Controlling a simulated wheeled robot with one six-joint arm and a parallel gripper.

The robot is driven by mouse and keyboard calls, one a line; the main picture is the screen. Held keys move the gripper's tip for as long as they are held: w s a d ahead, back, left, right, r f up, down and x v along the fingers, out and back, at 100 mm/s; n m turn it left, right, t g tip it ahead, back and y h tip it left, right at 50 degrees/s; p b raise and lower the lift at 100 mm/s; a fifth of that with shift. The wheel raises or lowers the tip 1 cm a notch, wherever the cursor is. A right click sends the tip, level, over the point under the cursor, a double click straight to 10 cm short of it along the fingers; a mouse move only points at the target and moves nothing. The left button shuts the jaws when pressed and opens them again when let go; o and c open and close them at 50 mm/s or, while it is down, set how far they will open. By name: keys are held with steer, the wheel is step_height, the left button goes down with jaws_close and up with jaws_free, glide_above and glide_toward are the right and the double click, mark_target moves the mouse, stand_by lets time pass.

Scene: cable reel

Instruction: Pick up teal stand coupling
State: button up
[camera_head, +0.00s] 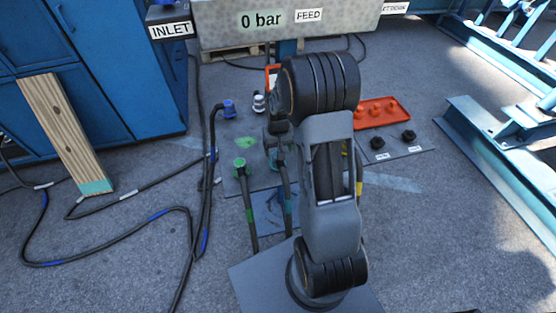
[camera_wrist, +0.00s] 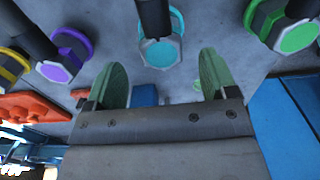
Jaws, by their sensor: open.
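The teal coupling (camera_wrist: 161,51), with a pale hexagonal face and a teal ring, shows at top centre in the wrist view on the end of a dark hose. In the head view it (camera_head: 277,160) is partly hidden behind my arm. My gripper (camera_wrist: 163,72) is open, with one green fingertip on each side below the coupling in the wrist picture. Nothing is held between the fingers. The exact gap in depth between fingers and coupling cannot be told. In the head view my arm mostly hides the gripper.
A green coupling (camera_wrist: 298,36) stands to the right of the teal one in the wrist view; purple (camera_wrist: 62,64) and yellow (camera_wrist: 12,66) ones stand to its left. An orange tray (camera_head: 396,121) and two black knobs (camera_head: 378,143) lie right of my arm. Hoses cross the floor at left.

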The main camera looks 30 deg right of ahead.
steer(key=shift+s+f, duration=0.1)
steer(key=shift+f, duration=2.9)
steer(key=c, duration=1.1)
